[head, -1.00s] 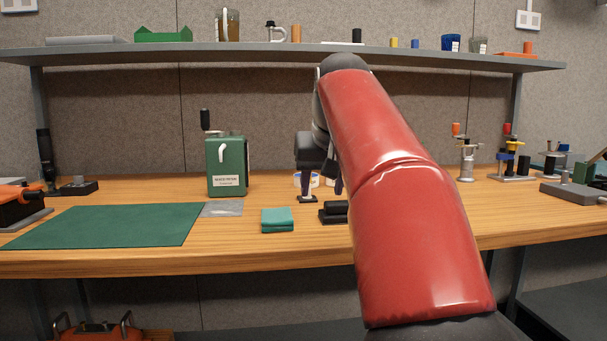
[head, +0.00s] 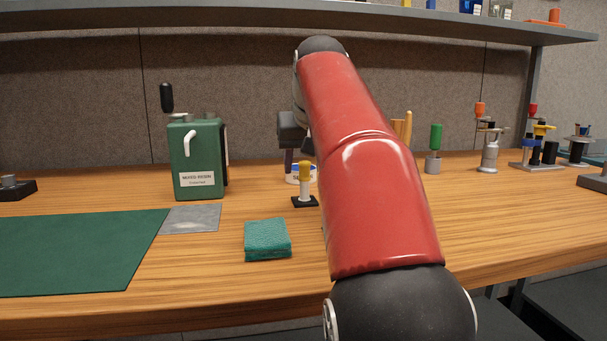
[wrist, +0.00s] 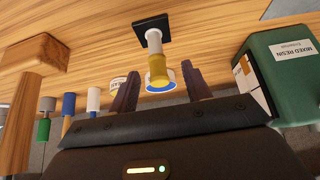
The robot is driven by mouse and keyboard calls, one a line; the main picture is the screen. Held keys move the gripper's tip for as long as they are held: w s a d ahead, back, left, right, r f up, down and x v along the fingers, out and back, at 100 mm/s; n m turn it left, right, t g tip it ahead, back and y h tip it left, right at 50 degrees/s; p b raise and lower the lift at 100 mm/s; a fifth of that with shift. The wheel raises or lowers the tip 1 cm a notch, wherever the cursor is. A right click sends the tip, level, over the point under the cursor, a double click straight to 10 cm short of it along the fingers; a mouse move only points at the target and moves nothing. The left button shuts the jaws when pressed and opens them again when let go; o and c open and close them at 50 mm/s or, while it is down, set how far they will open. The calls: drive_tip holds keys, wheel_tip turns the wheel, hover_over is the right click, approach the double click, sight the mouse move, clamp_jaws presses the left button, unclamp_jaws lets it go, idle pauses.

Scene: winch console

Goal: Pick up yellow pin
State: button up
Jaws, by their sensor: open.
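The yellow pin (head: 305,171) has a yellow head on a white shaft and stands upright in a small black square base on the bench. It also shows in the wrist view (wrist: 158,66), its yellow head in the gap between my fingertips in the picture. My gripper (wrist: 162,76) is open and empty, with a finger on either side of the pin's head and no visible contact.
A white-and-blue round container (head: 293,180) stands close behind the pin. A green mixed resin box (head: 196,160) is to the left. A teal sponge (head: 267,238) lies in front. A green-topped pin (head: 435,145) stands to the right. The bench's front left holds a green mat (head: 75,250).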

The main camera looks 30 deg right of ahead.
sight(303, 176)
drive_tip(key=b+x, duration=0.1)
drive_tip(key=x, duration=0.4)
drive_tip(key=shift+d, duration=0.15)
clamp_jaws()
drive_tip(key=shift+r, duration=0.1)
